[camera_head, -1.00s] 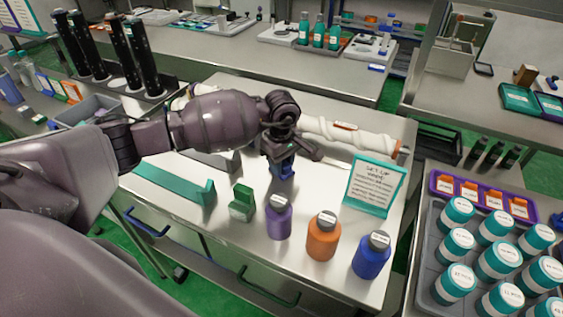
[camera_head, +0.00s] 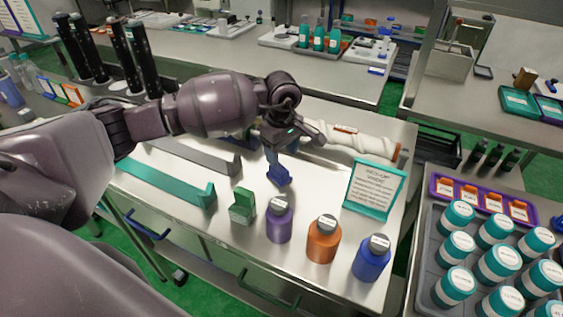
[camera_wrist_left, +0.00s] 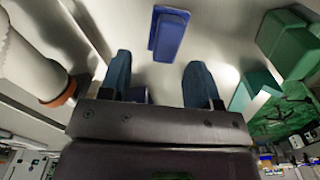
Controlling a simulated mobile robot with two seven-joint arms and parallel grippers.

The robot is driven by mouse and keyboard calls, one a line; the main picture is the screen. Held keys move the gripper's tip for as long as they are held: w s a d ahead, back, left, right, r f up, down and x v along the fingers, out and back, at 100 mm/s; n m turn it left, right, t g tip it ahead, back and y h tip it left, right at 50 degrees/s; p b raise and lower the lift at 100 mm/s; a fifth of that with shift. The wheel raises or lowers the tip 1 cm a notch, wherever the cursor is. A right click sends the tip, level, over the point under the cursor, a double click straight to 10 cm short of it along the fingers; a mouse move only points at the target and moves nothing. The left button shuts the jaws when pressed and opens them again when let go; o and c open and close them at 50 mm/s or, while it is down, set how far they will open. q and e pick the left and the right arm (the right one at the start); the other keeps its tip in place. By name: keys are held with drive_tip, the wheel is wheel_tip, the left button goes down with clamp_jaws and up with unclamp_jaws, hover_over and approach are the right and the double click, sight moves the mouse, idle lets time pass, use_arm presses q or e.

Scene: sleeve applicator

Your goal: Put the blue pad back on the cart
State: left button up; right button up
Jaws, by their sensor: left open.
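The blue pad (camera_head: 280,177) is on the metal cart top (camera_head: 312,193), behind the purple bottle and to the left of the framed sign. In the left wrist view the blue pad (camera_wrist_left: 168,34) shows ahead of the fingers, with a visible gap between it and them. My left gripper (camera_head: 272,157) is just behind and above the pad in the head view. In the left wrist view its two blue-grey fingers (camera_wrist_left: 157,62) are spread apart with nothing gripped. My right gripper is not seen.
A green block (camera_head: 242,206) and purple (camera_head: 279,219), orange (camera_head: 323,239) and blue (camera_head: 372,258) bottles stand along the cart's front. A framed sign (camera_head: 374,188) stands to the right. A white tube (camera_head: 362,144) lies behind, and a long teal bracket (camera_head: 165,184) lies left.

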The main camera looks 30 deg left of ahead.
sight(282, 166)
use_arm(q)
wheel_tip(282, 166, up, 7)
idle(0.3)
drive_tip(key=shift+f, duration=0.1)
